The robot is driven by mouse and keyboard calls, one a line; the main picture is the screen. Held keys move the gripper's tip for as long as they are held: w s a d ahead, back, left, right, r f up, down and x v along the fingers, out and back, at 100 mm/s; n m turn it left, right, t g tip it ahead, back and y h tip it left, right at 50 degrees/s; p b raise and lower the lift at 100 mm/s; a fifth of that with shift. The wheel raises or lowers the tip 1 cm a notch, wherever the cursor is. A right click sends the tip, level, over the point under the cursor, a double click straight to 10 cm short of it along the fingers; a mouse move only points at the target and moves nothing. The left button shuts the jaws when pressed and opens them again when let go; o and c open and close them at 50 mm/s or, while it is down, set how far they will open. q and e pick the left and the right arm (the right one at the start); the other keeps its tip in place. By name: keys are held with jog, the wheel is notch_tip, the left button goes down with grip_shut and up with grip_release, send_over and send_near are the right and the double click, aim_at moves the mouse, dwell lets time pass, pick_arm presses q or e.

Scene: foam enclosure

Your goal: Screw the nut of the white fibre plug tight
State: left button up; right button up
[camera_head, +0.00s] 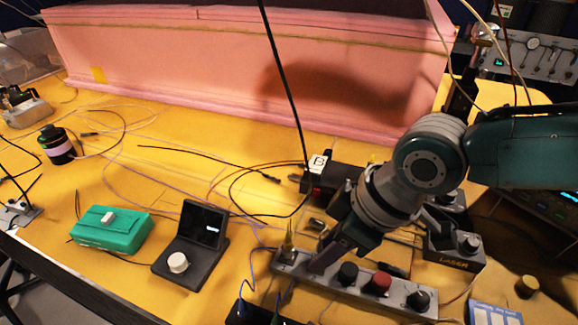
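My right arm comes in from the right, and my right gripper (321,258) points down at the left part of a grey panel box (330,285) with several knobs. Its dark fingers show edge-on, so I cannot tell whether they are open or shut, or whether they hold anything. A slim brass-coloured connector (288,242) stands upright at the left end of the panel box, just left of the fingers. I cannot make out the white fibre plug or its nut for sure; they are too small or hidden by the gripper. My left gripper is not in view.
A small black display unit (203,228) with a white knob and a green box (110,231) stand to the left. A black box marked LASER (455,246) stands right of the gripper. Loose cables cross the yellow table. The pink foam enclosure (240,65) closes the back.

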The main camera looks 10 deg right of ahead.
jog(key=shift+o, duration=1.4)
jog(key=p+v, duration=0.1)
jog(key=v, duration=0.9)
jog(key=shift+p, duration=0.4)
